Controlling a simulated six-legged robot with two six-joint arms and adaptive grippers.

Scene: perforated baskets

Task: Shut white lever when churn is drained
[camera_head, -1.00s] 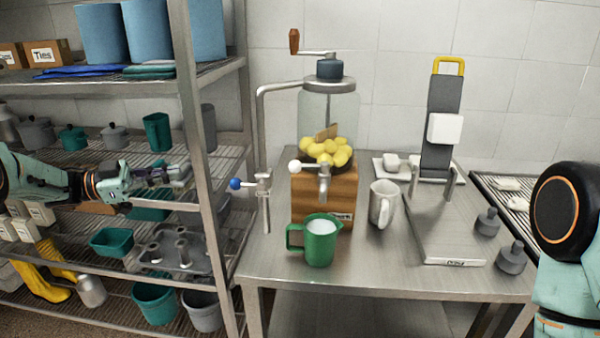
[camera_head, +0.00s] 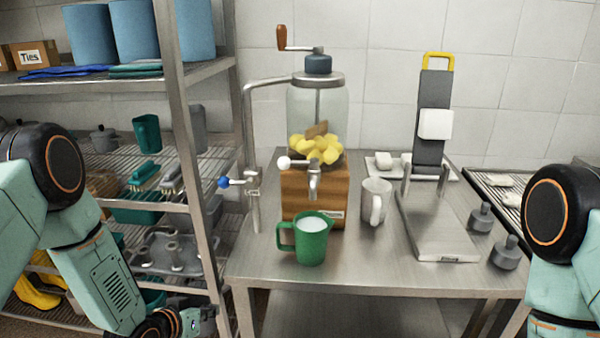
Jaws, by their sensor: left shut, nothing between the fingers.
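The glass churn (camera_head: 318,112) stands on a wooden base (camera_head: 318,197), with yellow lumps (camera_head: 316,149) low in it. No liquid shows above or around the lumps. The white lever (camera_head: 284,163) sticks out to the left from the spout (camera_head: 314,180) on the churn's front. A green jug (camera_head: 311,243) with white liquid stands below the spout. My left gripper (camera_head: 200,320) is shut and empty at the bottom edge, left of the table and well below the lever; part of it is cut off. My right gripper is out of the frame; only my right arm shows.
A blue-knobbed lever (camera_head: 223,182) sits on a separate tap left of the churn. A white mug (camera_head: 375,202) stands right of the base. A metal stand (camera_head: 437,230) and dark weights (camera_head: 505,253) lie further right. A wire shelf (camera_head: 200,150) borders the table on the left.

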